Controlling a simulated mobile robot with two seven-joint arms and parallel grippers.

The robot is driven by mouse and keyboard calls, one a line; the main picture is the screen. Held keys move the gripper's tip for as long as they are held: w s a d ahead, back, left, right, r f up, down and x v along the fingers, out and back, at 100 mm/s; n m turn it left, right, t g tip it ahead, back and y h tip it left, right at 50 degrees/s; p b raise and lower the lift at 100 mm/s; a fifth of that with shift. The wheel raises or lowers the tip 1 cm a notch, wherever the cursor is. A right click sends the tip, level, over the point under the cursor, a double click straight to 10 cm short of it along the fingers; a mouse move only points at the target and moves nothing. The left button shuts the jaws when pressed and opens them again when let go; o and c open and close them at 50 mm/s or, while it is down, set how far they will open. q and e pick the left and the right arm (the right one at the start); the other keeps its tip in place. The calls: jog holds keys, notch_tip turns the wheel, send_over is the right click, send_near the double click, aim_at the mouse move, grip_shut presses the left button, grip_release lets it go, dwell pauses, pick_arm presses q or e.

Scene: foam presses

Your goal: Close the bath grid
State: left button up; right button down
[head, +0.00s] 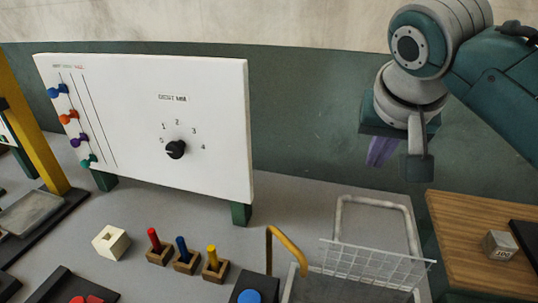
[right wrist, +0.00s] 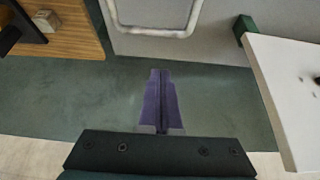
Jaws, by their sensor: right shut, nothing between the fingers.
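The bath grid (head: 375,266) is a white wire mesh panel near the bottom right of the head view. It looks tilted up over a grey-walled bath (head: 289,286), which the lower picture edge cuts off. My right gripper (head: 380,152) hangs in the air above and behind the grid, apart from it. Its purple fingers are shut with nothing between them; they also show in the right wrist view (right wrist: 161,100). My left gripper is not in view.
A pale tubular frame (head: 375,200) lies behind the grid. A yellow bent handle (head: 287,246) stands left of the bath. A white dial panel (head: 150,120) stands at the back left. A wooden table (head: 465,240) with a metal block (head: 499,245) is at right.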

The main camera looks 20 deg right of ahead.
jog(key=shift+w+d+f, duration=0.1)
jog(key=shift+w+f, duration=0.1)
jog(key=shift+w, duration=0.05)
notch_tip(320, 180, down, 7)
jog(key=p, duration=0.2)
jog(key=shift+w+d+f, duration=0.2)
jog(key=shift+d, duration=0.1)
dwell(0.5)
